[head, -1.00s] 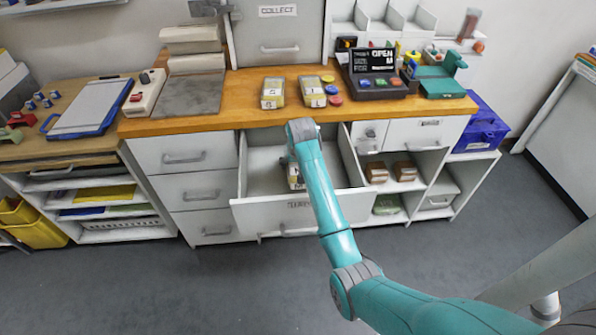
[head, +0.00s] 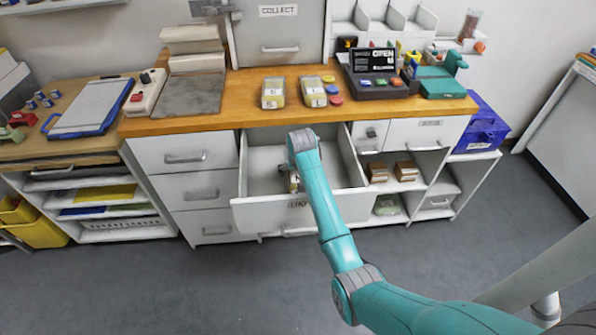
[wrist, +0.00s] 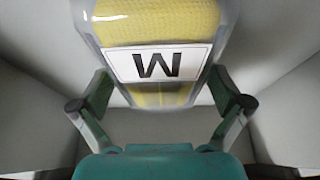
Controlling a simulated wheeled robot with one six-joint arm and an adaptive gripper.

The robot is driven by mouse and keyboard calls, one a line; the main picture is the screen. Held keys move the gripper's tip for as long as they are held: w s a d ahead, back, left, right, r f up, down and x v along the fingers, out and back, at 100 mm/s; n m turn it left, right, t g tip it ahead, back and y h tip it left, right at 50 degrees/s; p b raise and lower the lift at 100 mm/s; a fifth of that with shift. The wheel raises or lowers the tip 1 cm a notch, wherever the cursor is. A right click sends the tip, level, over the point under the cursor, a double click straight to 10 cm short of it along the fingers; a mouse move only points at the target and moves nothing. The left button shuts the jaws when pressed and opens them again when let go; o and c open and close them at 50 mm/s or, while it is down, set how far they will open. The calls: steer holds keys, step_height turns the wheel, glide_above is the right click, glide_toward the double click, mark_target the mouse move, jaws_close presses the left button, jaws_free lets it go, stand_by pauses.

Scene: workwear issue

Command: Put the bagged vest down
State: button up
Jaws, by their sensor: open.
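The bagged vest (wrist: 155,65) is a clear bag with yellow fabric and a white label reading M, upside down in the wrist view. It lies inside the open drawer (head: 270,214), between the drawer's grey walls. My gripper (wrist: 160,84) is open, with one finger on each side of the bag's near end. Gaps show between the fingers and the bag. In the head view my gripper (head: 293,182) is down in the drawer, and my arm hides most of the bag.
Two similar yellow bagged packs (head: 273,93) (head: 313,91) sit on the wooden counter (head: 230,115) above the drawer. The drawer's side walls and front panel surround my gripper. Bare drawer floor (head: 262,178) shows to its left.

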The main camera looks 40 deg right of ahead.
steer(key=v, duration=1.2)
steer(key=shift+r, duration=0.2)
steer(key=shift+d, duration=0.1)
